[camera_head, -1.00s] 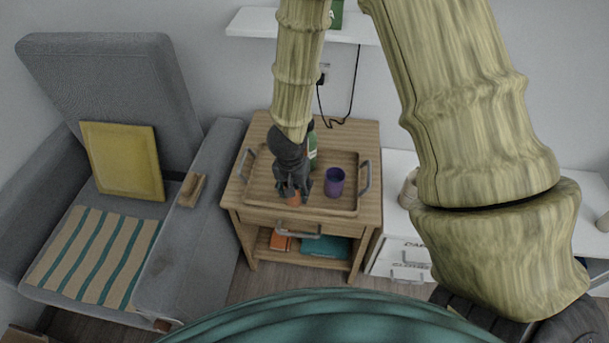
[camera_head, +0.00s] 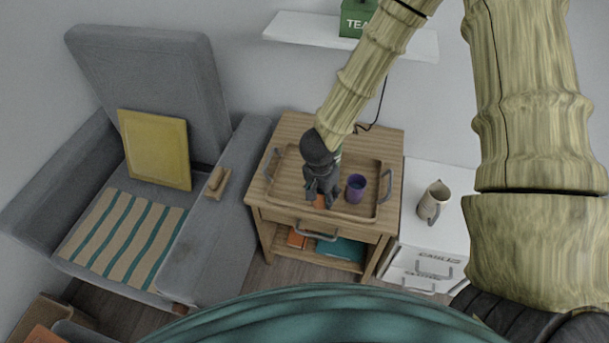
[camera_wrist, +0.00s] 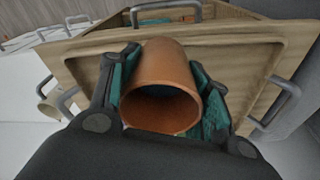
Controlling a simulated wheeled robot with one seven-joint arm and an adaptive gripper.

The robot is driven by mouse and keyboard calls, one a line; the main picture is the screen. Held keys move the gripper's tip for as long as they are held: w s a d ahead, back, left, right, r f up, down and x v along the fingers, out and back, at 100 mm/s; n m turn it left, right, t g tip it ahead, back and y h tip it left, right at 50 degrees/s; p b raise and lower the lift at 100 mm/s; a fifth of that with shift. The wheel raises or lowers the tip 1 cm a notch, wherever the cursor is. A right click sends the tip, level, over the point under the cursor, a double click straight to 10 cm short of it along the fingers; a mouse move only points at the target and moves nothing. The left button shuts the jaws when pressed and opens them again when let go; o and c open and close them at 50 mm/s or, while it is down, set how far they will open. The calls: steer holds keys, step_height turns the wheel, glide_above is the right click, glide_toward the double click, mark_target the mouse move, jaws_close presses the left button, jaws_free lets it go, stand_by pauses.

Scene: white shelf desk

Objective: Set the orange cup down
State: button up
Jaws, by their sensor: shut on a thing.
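The orange cup (camera_wrist: 166,82) is between the two fingers of my gripper (camera_wrist: 165,100) in the wrist view, its open mouth facing the camera. My gripper is shut on it. In the head view my gripper (camera_head: 321,197) is over the wooden tray (camera_head: 345,212), and only a small orange part of the cup (camera_head: 319,202) shows below the fingers. I cannot tell whether the cup's base touches the tray. A purple cup (camera_head: 356,187) stands on the tray just right of my gripper.
A green object (camera_head: 338,155) is partly hidden behind my gripper. The tray sits on a wooden side table (camera_head: 290,127) between a grey armchair (camera_head: 200,255) and a white cabinet (camera_head: 452,215) bearing a beige pitcher (camera_head: 433,201). A white wall shelf (camera_head: 305,28) hangs above.

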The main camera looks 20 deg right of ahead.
steer(key=w+a, duration=0.1)
steer(key=w, duration=0.3)
steer(key=w+a+p, duration=0.1)
steer(key=w, duration=0.2)
steer(key=w+a+f+p, duration=0.1)
steer(key=w+a, duration=0.1)
steer(key=w, duration=0.2)
steer(key=shift+w, duration=0.35)
steer(key=shift+f, duration=1.8)
steer(key=o, duration=1.1)
steer(key=shift+f, duration=0.15)
steer(key=shift+c, duration=0.2)
steer(key=shift+o, duration=0.5)
step_height(320, 180, up, 12)
steer(key=s+a, duration=0.1)
steer(key=shift+a, duration=0.25)
